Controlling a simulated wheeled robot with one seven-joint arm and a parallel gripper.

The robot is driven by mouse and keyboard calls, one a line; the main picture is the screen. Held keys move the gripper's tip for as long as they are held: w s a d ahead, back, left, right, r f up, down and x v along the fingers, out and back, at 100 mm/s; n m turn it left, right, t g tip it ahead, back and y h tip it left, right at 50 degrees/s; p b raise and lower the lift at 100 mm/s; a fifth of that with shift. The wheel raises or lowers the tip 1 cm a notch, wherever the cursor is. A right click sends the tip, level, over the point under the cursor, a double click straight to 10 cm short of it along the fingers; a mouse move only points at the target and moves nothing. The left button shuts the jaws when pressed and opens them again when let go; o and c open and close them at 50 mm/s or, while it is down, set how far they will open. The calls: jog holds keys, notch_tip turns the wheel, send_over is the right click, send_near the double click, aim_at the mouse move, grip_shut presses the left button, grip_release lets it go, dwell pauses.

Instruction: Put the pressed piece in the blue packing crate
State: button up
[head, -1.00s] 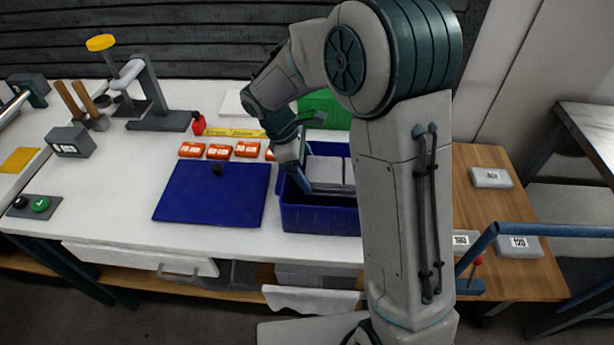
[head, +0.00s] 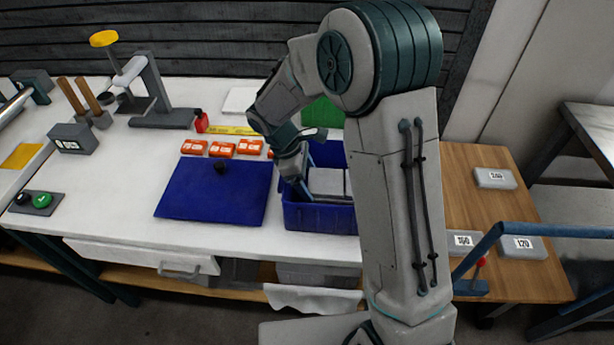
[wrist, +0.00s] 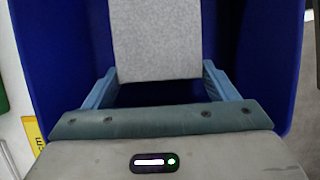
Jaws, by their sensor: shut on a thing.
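The blue packing crate (head: 320,218) stands on the white bench, left of my arm's upright link. My gripper (head: 322,182) reaches down into it and is shut on the grey pressed piece (head: 328,181). In the wrist view, the speckled grey piece (wrist: 156,40) sits between the two blue fingers of my gripper (wrist: 160,74). The crate's blue walls (wrist: 70,50) rise on both sides of it. The piece's underside and the crate floor beneath it are hidden, so I cannot tell whether it touches the bottom. My arm hides the crate's right end.
A flat blue panel with a black knob (head: 212,195) lies left of the crate. Several orange boxes (head: 222,149) and a yellow strip (head: 232,130) lie behind it. A green item (head: 323,112) is behind the crate. Grey labelled blocks (head: 495,178) are on the wooden table at right.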

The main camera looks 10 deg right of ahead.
jog(key=o, duration=1)
jog(key=v, duration=1.3)
jog(key=shift+d+r+p, duration=0.25)
jog(key=shift+d+p, duration=0.1)
jog(key=shift+p, duration=0.05)
jog(key=shift+s+d+r+m+t+y, duration=0.5)
jog(key=shift+s+d+m+t+y, duration=0.2)
jog(key=shift+s+d+m, duration=2.15)
jog(key=shift+s+d+r+m+t+y, duration=0.7)
jog(key=shift+s+d+m, duration=0.9)
jog(key=shift+s+m, duration=1.45)
jog(key=shift+s+d+r+m+t+y, duration=0.4)
jog(key=shift+s+d+m+y, duration=0.5)
jog(key=shift+s+d+m, duration=2.1)
jog(key=shift+s+a+f+n, duration=0.1)
jog(key=shift+s+a+n, duration=0.7)
jog(key=shift+n, duration=0.1)
